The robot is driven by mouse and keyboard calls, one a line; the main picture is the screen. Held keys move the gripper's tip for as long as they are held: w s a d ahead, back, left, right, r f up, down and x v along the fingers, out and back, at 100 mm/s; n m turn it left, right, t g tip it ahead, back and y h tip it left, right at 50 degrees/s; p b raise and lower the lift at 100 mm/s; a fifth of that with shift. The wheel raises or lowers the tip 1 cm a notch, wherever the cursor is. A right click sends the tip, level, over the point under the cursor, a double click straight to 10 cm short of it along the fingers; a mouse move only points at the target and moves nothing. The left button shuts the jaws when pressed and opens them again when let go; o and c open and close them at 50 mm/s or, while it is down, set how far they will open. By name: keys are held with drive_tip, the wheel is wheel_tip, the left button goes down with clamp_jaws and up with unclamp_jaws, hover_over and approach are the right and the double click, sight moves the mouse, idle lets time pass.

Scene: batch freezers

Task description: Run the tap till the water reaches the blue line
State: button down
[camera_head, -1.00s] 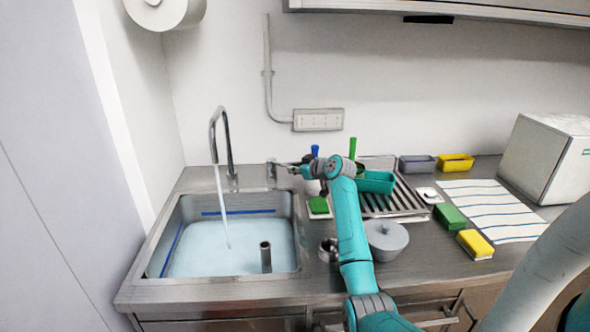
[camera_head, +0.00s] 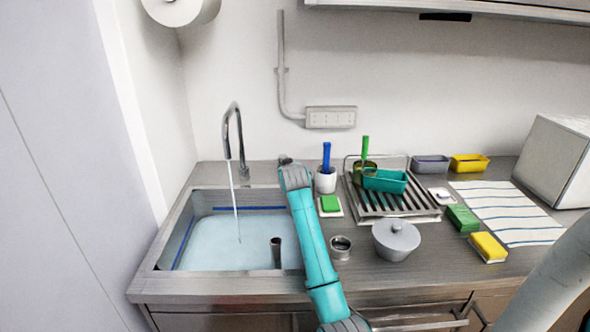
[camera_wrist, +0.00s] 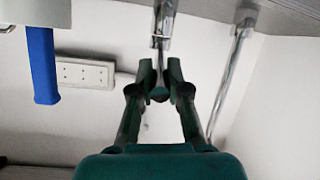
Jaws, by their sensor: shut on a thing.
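The tap (camera_head: 229,125) runs a thin stream of water (camera_head: 236,205) into the sink (camera_head: 160,246). A blue line (camera_head: 248,208) marks the sink's inner walls. The water surface (camera_head: 215,245) lies close below it at the back wall. In the wrist view, which looks upside down, my gripper (camera_wrist: 160,80) is shut on the slim metal tap lever (camera_wrist: 163,22). The tap spout's pipe (camera_wrist: 232,80) stands to the right there. In the head view my arm hides most of the gripper and the lever, right of the spout.
An upright overflow pipe (camera_head: 276,252) stands in the sink. Right of my arm are a white cup (camera_head: 326,182) with a blue-handled brush (camera_head: 326,156), a green sponge (camera_head: 330,203), a dish rack (camera_head: 398,206) and a grey lidded pot (camera_head: 396,241).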

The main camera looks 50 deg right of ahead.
drive_tip(key=shift+w+a+f+m+g+h, duration=0.1)
drive_tip(key=shift+w+a+m+g+h, duration=0.5)
drive_tip(key=shift+a+m, duration=0.1)
drive_tip(key=c, duration=1.1)
unclamp_jaws()
drive_tip(key=shift+w, duration=0.1)
drive_tip(key=shift+c, duration=0.2)
drive_tip(key=v, duration=1.2)
